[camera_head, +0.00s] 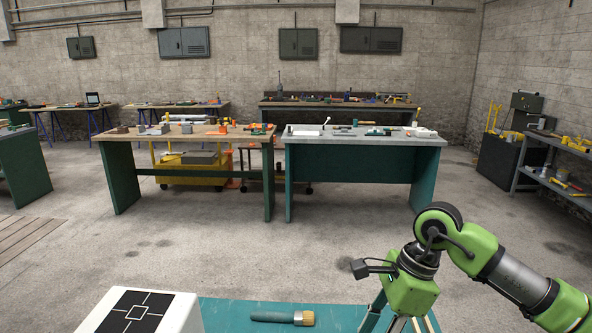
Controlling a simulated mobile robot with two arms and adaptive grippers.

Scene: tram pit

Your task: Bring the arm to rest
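My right arm, green with dark joints, comes in from the lower right. Its gripper (400,322) points down over the right part of the teal work surface (232,312) at the bottom edge. The upper finger parts spread apart, but the fingertips are cut off by the frame, so I cannot tell whether it is open or shut. A brush (283,317) with a teal handle and pale bristles lies on the surface, to the left of this gripper and apart from it. My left arm and gripper are not in view.
A white box (178,318) with a black marker plate stands at the bottom left. Beyond an open concrete floor (230,250) stand a wooden-topped bench (112,180) and a grey-topped teal bench (345,165), both with tools. A shelf (555,182) stands at the far right.

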